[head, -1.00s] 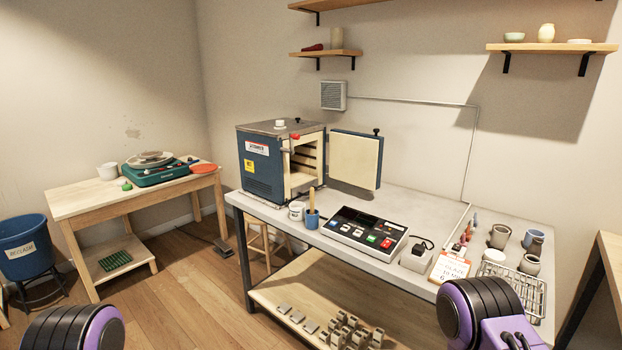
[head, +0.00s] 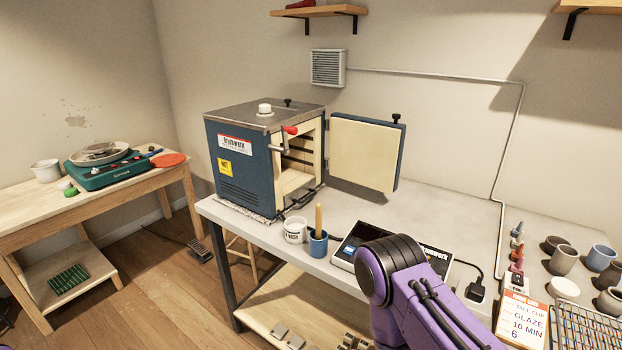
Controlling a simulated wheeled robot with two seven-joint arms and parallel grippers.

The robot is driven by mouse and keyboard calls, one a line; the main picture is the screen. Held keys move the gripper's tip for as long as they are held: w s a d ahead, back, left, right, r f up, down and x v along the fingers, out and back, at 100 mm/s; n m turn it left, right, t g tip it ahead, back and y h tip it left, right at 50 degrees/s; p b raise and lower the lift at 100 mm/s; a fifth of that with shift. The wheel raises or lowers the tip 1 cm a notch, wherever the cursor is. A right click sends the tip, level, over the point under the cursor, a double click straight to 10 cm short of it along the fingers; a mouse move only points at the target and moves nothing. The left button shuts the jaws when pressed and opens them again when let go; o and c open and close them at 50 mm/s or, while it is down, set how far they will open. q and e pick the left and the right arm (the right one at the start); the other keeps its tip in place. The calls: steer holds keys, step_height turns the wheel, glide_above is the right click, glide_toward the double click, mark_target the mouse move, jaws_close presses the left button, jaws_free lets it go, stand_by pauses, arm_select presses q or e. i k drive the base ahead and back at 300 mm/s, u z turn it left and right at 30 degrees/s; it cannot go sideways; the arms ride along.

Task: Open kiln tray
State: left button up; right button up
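The kiln (head: 240,165) is a blue box with a grey top, standing at the left end of the grey workbench (head: 420,205). Its door (head: 363,153) stands wide open to the right, with its cream inner face showing. The chamber (head: 299,165) shows pale walls with ledges along the inside. A tray cannot be made out clearly; a pale floor or shelf and a dark bar show low at the opening. My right arm, purple and black, reaches over the bench front, below and right of the kiln. Neither gripper is in the head view.
A white mug (head: 295,230) and a blue cup (head: 317,243) with a wooden-handled tool stand before the kiln. A control box (head: 345,252) is partly hidden by my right arm. Several pots, a card (head: 521,318) and a wire rack (head: 588,330) crowd the right end. Bench behind the control box is clear.

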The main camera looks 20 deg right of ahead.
mark_target(297, 184)
steer(key=z, duration=0.45)
steer(key=i, duration=0.75)
steer(key=z, duration=0.7)
